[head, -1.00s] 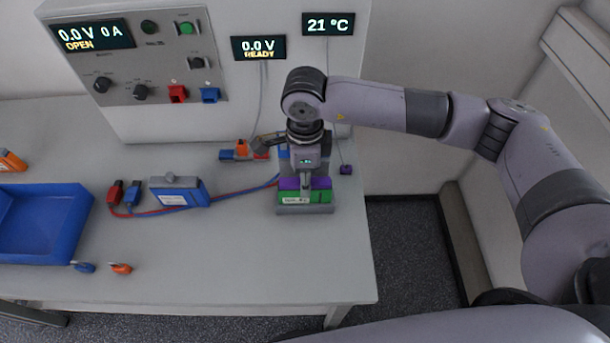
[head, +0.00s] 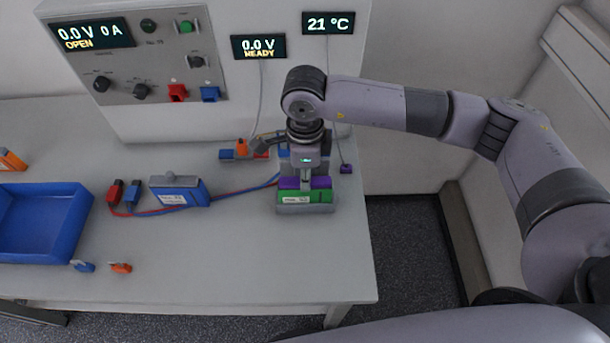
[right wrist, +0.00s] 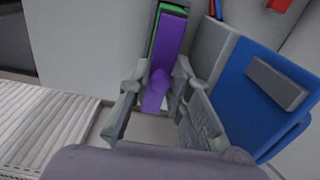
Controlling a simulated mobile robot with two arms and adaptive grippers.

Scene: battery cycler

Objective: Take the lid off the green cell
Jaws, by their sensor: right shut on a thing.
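The green cell (head: 322,197) stands in a grey holder near the right end of the table, with a white label on its front. A purple lid (head: 319,182) lies along its top. My right gripper (head: 304,180) comes down from above and is shut on the lid's knob. In the right wrist view the fingers (right wrist: 160,84) sit on both sides of the purple knob, with the lid (right wrist: 168,45) running away behind it and a strip of green beside it. I see no clear gap between lid and cell. My left gripper is out of view.
A blue cell (head: 181,192) with a grey top stands to the left, with red and blue cables running past it. A blue tray (head: 42,222) is at far left. The cycler panel (head: 160,60) rises behind. The table's right edge is close to the green cell.

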